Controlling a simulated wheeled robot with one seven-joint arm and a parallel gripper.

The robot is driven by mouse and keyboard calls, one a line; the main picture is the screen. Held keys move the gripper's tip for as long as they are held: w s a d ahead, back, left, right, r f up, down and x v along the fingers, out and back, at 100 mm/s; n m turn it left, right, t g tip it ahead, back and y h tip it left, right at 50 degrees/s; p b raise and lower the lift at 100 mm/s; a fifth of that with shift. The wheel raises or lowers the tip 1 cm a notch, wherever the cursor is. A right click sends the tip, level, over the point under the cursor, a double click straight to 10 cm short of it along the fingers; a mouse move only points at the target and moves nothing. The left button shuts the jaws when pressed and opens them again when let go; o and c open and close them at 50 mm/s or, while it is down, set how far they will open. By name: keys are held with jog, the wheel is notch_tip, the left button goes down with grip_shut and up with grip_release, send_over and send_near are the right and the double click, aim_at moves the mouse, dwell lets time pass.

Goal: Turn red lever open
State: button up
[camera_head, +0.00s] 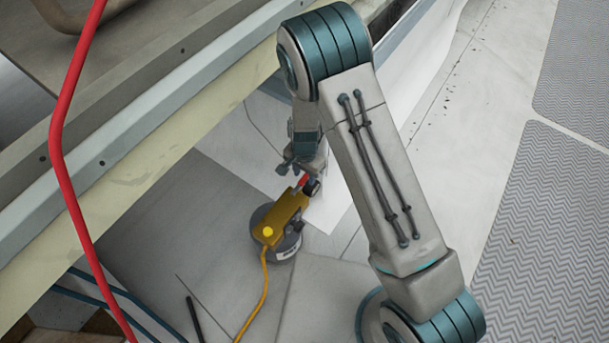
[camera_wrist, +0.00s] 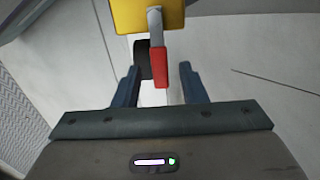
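The red lever (camera_wrist: 159,67) sticks out from a yellow block (camera_wrist: 148,14) on a grey metal arm. In the wrist view it lies between the two fingers of my gripper (camera_wrist: 158,86), which are apart, with gaps on both sides. A black round part shows just left of the lever, near the left finger. In the head view, the lever (camera_head: 303,181) is a small red piece at the upper end of the yellow block (camera_head: 278,220). That block sits on a round grey base (camera_head: 285,248). My gripper (camera_head: 299,168) is right at the lever there, its fingertips partly hidden.
A yellow cable (camera_head: 263,290) runs from the block down the floor. A red hose (camera_head: 63,160) crosses the left side. A metal-edged ledge (camera_head: 130,135) runs diagonally at upper left. A dark rod (camera_head: 194,318) lies below. Pale floor is clear to the right.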

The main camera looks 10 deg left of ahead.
jog(key=shift+f, duration=0.1)
grip_shut()
